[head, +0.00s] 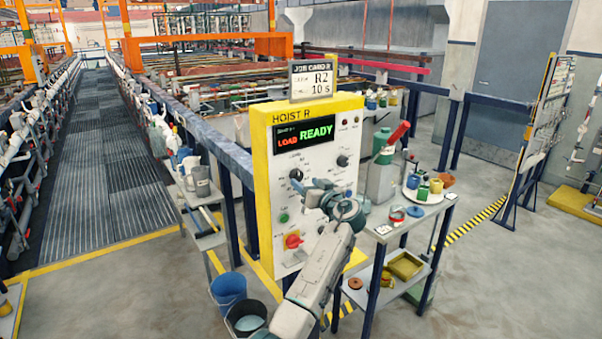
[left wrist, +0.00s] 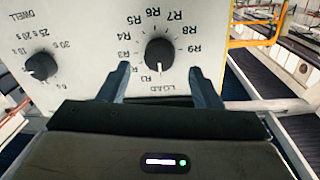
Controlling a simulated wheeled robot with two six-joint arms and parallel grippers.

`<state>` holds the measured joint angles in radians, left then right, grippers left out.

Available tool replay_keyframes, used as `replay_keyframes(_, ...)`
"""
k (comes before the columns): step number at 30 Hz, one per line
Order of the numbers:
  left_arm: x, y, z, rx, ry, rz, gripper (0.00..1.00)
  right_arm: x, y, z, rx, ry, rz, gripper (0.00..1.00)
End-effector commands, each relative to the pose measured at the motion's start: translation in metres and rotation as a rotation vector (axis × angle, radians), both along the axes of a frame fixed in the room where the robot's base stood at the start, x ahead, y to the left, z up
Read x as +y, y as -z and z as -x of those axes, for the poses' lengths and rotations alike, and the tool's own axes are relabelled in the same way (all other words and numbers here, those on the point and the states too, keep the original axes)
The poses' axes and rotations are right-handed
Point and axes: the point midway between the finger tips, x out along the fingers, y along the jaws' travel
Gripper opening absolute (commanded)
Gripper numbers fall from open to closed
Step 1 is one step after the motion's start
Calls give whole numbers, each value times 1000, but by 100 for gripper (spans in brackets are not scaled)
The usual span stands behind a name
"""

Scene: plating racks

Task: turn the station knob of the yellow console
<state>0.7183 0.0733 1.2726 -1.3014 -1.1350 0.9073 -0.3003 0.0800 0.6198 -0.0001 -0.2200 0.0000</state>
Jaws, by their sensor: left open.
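The yellow console (head: 261,190) stands in the middle of the head view, marked HOIST R. Its display (head: 304,134) reads LOAD and READY. The black station knob (head: 296,174) is at the left of the panel. In the left wrist view, which is upside down, the station knob (left wrist: 160,54) is ringed by R labels; its white mark points down toward the LOAD side. My left gripper (head: 306,187) is open at the panel. In the left wrist view its fingers (left wrist: 162,82) stand either side of the knob's lower part; contact is not visible. My right gripper is out of view.
The dwell knob (head: 342,160) is on the same panel, right of the station knob. A job card (head: 312,80) on top reads R2, 10 s. Below are a green button (head: 284,217) and a red switch (head: 293,240). A cart (head: 395,232) with small containers stands to the right.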

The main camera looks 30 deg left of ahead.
Motion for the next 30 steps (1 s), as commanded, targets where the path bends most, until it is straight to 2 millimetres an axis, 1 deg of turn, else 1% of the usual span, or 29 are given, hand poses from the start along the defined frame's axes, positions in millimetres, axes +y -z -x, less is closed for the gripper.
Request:
replay_keyframes(1,9,-5,-4,2,-2,-1,58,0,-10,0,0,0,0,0)
replay_keyframes(3,18,-5,-9,2,-1,-1,58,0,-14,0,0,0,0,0)
replay_keyframes(7,30,-2,-15,2,0,0,58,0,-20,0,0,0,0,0)
replay_keyframes(11,36,0,-17,1,1,0,58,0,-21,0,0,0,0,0)
replay_keyframes(18,36,1,-18,0,1,0,58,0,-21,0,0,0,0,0)
replay_keyframes(19,36,1,-18,0,1,0,56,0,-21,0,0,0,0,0)
replay_keyframes(25,36,1,-18,1,1,1,17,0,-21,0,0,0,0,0)
replay_keyframes(26,36,1,-18,1,2,1,14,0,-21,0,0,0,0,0)
replay_keyframes(30,36,1,-18,3,2,0,14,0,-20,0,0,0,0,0)
